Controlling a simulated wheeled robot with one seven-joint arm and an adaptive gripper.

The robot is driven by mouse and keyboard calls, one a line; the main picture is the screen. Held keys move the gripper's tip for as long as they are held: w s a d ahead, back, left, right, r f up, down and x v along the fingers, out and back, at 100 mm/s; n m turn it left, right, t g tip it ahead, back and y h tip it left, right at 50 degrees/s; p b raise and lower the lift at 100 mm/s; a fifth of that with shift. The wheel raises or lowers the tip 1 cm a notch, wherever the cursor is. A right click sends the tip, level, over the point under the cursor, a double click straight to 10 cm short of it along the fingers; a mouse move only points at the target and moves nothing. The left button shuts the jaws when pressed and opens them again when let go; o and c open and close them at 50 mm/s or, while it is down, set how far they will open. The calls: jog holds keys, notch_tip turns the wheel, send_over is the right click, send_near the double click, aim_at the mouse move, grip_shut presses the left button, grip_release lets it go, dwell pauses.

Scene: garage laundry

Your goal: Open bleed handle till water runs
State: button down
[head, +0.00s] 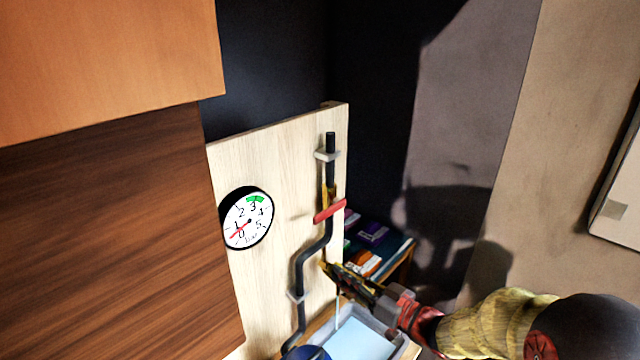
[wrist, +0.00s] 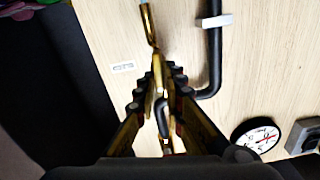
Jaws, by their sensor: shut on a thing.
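My gripper (head: 332,266) reaches in from the lower right of the head view to the pipe on the pale wooden board (head: 280,165). In the wrist view my gripper (wrist: 160,80) is shut on the bleed handle (wrist: 162,118), a small dark lever between the fingers, mostly hidden by them. A brass spout (wrist: 149,25) runs on beyond the fingertips. A pale thin stream (head: 337,312) hangs below my gripper toward the tray (head: 398,350), and the spout's end looks light blue. The round gauge (head: 247,218) has its red needle between 0 and 1.
A red handle (head: 330,211) sits on the black pipe (head: 301,272) above my gripper. A wooden cabinet (head: 100,230) fills the left. Behind the board is a small table with several packages (head: 372,233). A blue round object (head: 306,353) is at the bottom.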

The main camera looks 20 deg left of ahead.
jog(key=shift+s+a, duration=0.2)
jog(key=shift+s, duration=0.05)
jog(key=c, duration=2.1)
grip_release()
jog(key=shift+o, duration=0.9)
jog(key=shift+f, duration=0.1)
jog(key=shift+d, duration=0.15)
jog(key=s+v, duration=0.1)
jog(key=v, duration=1.1)
jog(key=shift+a+r, duration=0.25)
jog(key=shift+a, duration=0.05)
jog(key=shift+c, duration=0.2)
